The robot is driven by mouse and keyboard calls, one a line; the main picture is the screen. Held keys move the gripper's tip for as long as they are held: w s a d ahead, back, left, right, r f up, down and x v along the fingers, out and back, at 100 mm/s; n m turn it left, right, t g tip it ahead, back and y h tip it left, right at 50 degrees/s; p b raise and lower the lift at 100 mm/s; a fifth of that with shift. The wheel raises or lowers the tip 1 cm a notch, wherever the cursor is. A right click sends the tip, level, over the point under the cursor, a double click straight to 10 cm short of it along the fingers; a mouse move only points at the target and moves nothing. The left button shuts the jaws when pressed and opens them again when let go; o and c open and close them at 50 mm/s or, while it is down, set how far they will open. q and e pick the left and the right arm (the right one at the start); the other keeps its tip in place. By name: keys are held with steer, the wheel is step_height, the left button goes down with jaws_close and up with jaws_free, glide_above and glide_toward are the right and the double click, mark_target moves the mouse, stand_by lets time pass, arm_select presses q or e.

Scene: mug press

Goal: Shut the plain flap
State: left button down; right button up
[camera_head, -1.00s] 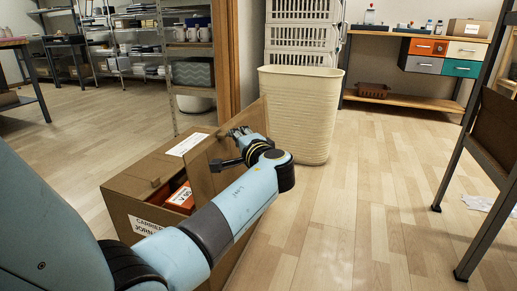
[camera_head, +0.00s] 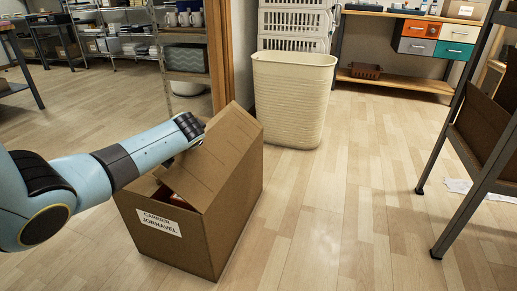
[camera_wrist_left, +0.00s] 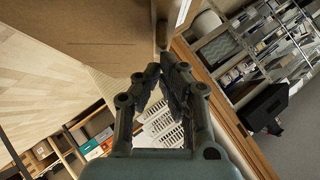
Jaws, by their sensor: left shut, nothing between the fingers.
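A cardboard box (camera_head: 160,228) with a white label on its front stands on the floor. Its plain flap (camera_head: 215,158) rises from the box's right edge and leans left over the opening. A sliver of red shows below it; the rest of the inside is hidden. My left gripper (camera_head: 192,128) is by the flap's free upper edge; I cannot tell whether it touches. In the left wrist view its fingers (camera_wrist_left: 158,88) are shut and empty, with brown cardboard (camera_wrist_left: 80,28) close above and a white label at its right edge. My right gripper is not in view.
A tall cream basket (camera_head: 292,98) stands behind the box, before stacked white crates (camera_head: 295,25). A wooden post (camera_head: 220,60) and shelving are behind. A dark metal frame (camera_head: 460,130) stands at the right. The floor between basket and frame is clear.

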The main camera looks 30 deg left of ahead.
mark_target(180, 155)
arm_select(q)
steer(key=a+f, duration=0.1)
steer(key=s+a+f, duration=0.1)
steer(key=a+f, duration=0.1)
steer(key=shift+a+f+b, duration=0.15)
steer(key=shift+f+b, duration=0.05)
steer(key=shift+b, duration=0.15)
steer(key=shift+n+h, duration=0.3)
steer(key=shift+h, duration=0.4)
steer(key=shift+s+a+f+b, duration=0.1)
steer(key=shift+a+f+b, duration=0.45)
steer(key=shift+f, duration=0.4)
steer(key=shift+s+a+f+b, duration=0.1)
steer(key=shift+a+f+b, duration=0.4)
steer(key=shift+f, duration=0.45)
steer(key=shift+s+a+f+b, duration=0.1)
steer(key=shift+a+f+b, duration=0.3)
steer(key=shift+a+f, duration=0.45)
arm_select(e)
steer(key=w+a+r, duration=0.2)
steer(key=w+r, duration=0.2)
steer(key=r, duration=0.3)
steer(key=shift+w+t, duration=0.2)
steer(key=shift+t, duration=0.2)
arm_select(q)
steer(key=shift+d+f, duration=0.1)
steer(key=shift+d, duration=0.05)
steer(key=v, duration=1.2)
